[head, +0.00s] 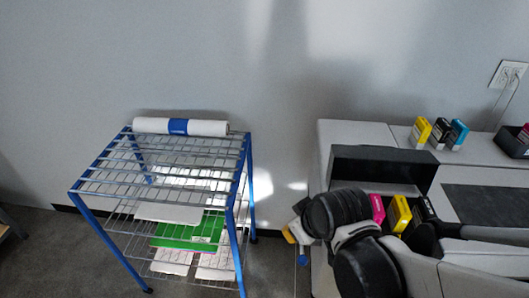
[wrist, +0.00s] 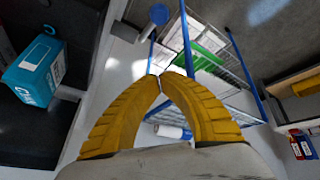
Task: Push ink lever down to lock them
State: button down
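The printer (head: 345,132) stands at the right in the head view. Magenta (head: 377,208), yellow (head: 400,213) and black (head: 426,211) ink cartridges sit at its front, partly behind my arm. I cannot clearly make out the ink lever. My gripper (head: 289,234) is at the printer's left side, mostly hidden by my wrist. In the wrist view its yellow fingers (wrist: 160,78) meet at the tips with nothing between them. A cyan cartridge (wrist: 35,70) sits in a dark recess left of the fingers. A blue round end (wrist: 158,14) shows beyond the tips; I cannot tell what it belongs to.
A blue-framed wire rack (head: 185,165) stands left of the printer, with a white roll (head: 180,126) on top and green and white packs below. Spare yellow (head: 420,131), black (head: 440,131) and cyan (head: 458,133) cartridges stand on the printer. A narrow floor gap separates rack and printer.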

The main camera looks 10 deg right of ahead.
jog(key=shift+s+a+p+v, duration=0.15)
jog(key=shift+p+v, duration=0.35)
jog(key=shift+v, duration=0.45)
jog(key=shift+s+a+p+v, duration=0.15)
jog(key=shift+p+v, duration=0.3)
jog(key=shift+v, duration=0.55)
jog(key=shift+d+f, duration=0.1)
jog(key=shift+f, duration=0.15)
